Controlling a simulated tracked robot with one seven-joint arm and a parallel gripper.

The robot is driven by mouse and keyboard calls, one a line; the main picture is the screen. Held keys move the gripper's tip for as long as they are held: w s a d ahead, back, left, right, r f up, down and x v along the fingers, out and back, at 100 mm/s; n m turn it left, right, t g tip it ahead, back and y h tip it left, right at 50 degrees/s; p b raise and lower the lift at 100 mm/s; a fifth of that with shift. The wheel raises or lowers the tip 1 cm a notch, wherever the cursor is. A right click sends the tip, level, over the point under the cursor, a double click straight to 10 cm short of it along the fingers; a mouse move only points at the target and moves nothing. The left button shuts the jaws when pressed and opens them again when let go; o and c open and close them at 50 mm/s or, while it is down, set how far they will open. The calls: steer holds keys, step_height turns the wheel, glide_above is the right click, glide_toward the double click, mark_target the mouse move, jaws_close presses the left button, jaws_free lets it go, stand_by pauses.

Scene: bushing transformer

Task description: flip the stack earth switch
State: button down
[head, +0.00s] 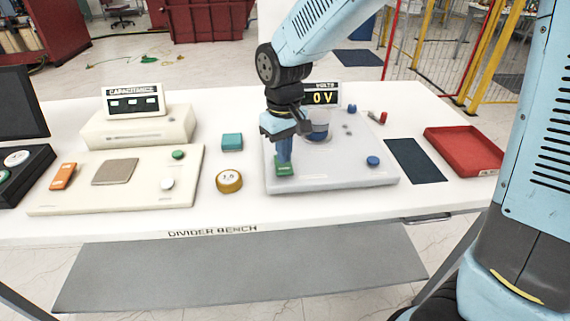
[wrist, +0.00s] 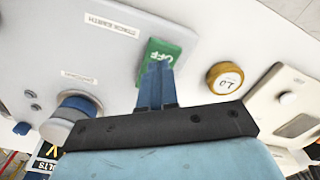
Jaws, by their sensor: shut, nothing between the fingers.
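The stack earth switch (head: 284,171) is a green block on the front left of the grey panel (head: 340,178). In the wrist view the switch (wrist: 168,47) shows white OFF lettering, and a STACK EARTH label lies beside it on the panel. My gripper (head: 284,160) points down at the switch with its fingers together and empty. In the wrist view the fingertips (wrist: 157,66) overlap the near part of the switch and hide some of it. They look touching or very close; I cannot tell which.
The volts display (head: 323,98) reads 0 V. A blue-banded cylinder (wrist: 76,112) and a blue knob (head: 373,161) are on the panel. A yellow roll (head: 229,181) and teal block (head: 231,142) lie left of it. A red tray (head: 462,152) sits at the right.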

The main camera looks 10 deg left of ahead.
mark_target(285, 167)
steer(key=shift+f, duration=1.1)
stand_by(0.7)
steer(key=shift+r, duration=3.5)
steer(key=shift+d+r, duration=0.1)
steer(key=shift+d, duration=0.05)
steer(key=s+d+r+m+t, duration=0.25)
steer(key=d+r, duration=0.25)
steer(key=d, duration=0.6)
steer(key=s+d+r+m+t, duration=0.1)
steer(key=s+d+r+m, duration=0.3)
steer(key=d, duration=0.8)
steer(key=s+d+r+m+t, duration=0.2)
steer(key=s+d, duration=0.2)
steer(key=d, duration=0.3)
steer(key=shift+s+d, duration=0.2)
steer(key=shift+d, duration=0.15)
